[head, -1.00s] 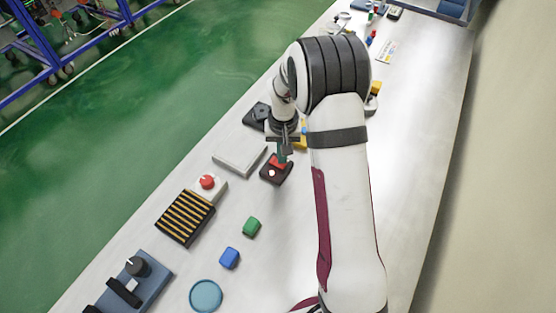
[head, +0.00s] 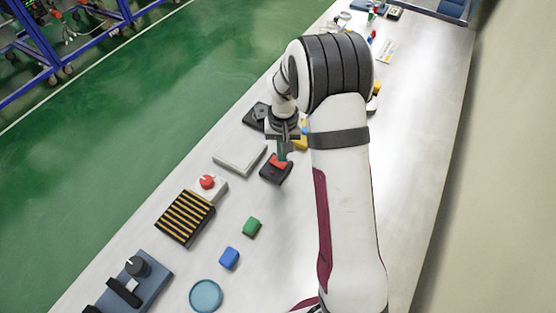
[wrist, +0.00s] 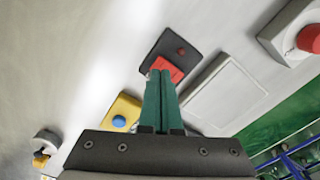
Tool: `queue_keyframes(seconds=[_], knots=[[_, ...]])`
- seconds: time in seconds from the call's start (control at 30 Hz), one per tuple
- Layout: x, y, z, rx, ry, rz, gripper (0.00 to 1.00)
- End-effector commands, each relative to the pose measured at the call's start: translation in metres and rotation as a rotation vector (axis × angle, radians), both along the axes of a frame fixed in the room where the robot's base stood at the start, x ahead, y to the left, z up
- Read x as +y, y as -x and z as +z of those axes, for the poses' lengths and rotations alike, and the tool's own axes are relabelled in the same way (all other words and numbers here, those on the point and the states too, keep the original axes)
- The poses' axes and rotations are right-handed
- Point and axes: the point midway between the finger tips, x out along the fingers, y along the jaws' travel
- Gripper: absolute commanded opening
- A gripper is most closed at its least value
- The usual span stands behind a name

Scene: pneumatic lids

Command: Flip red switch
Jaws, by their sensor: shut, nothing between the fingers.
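The red switch (head: 279,161) is a red rocker on a dark base plate (head: 268,176) lying on the table. In the wrist view the red rocker (wrist: 167,65) and its dark base (wrist: 172,45) lie just beyond my green fingertips. My gripper (head: 283,156) points down over the rocker, shut and empty. In the wrist view my gripper (wrist: 160,75) has its two fingers together, with the tips over the near edge of the rocker and hiding part of it. I cannot tell whether the tips touch it.
A white flat panel (head: 240,157) lies left of the switch. A red button on a white box (head: 208,182) and a black-and-yellow striped block (head: 185,218) are nearer. A yellow box with a blue button (wrist: 119,114) stands beside the switch. Green (head: 252,226) and blue blocks (head: 229,258) lie nearer.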

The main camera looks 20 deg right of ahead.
Motion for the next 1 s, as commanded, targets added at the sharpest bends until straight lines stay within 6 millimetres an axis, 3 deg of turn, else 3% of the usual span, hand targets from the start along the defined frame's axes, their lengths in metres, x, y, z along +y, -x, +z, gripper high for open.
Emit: queue_keyframes(seconds=[0.43,0.9,0.97,1.0], knots=[[0.000,0.000,0.048,-0.001,-0.001,-0.001,0.00],[0.000,0.001,0.052,0.000,-0.001,-0.001,0.00],[0.002,0.007,0.061,-0.002,-0.005,-0.008,0.00],[0.006,0.018,0.076,-0.004,-0.010,-0.019,0.00]])
